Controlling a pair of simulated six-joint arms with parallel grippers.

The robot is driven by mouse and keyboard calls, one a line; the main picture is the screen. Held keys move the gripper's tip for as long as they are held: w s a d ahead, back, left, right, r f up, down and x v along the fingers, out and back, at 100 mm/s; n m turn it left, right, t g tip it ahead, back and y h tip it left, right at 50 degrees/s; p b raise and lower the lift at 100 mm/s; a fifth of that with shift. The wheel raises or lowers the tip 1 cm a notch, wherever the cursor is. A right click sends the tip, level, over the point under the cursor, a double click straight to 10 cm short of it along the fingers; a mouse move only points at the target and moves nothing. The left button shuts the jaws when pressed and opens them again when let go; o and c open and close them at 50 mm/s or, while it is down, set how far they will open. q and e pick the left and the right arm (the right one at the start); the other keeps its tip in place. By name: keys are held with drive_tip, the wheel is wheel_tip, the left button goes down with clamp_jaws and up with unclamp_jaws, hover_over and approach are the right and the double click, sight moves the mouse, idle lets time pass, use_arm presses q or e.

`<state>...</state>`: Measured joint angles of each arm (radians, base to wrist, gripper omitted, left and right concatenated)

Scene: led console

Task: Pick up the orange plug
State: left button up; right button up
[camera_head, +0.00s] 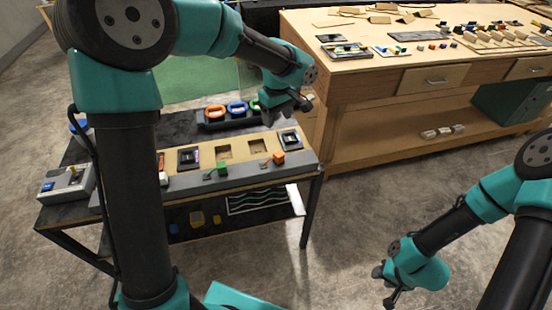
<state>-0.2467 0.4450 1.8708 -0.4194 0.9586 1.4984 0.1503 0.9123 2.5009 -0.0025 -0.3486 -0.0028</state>
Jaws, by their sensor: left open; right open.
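My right gripper (385,286) is open and empty over the floor at the lower right, well away from the console.
The console stands on a dark table (60,215) with a lower shelf. Ring-shaped coloured handles (237,108) line its back. A grey switch box (68,184) sits at left. A wooden workbench (400,75) with small parts stands behind right. Floor between the table and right arm is clear.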

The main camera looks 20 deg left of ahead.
sight(278, 153)
use_arm(q)
wheel_tip(278, 153, down, 12)
drive_tip(key=shift+f, duration=0.15)
idle(0.5)
drive_tip(key=shift+s+d+f, duration=0.1)
drive_tip(key=shift+d+f, duration=0.05)
drive_tip(key=shift+f, duration=1.15)
drive_tip(key=shift+s+d+f, duration=0.1)
drive_tip(key=shift+f, duration=1.2)
drive_tip(key=shift+w, duration=0.1)
drive_tip(key=c, duration=1)
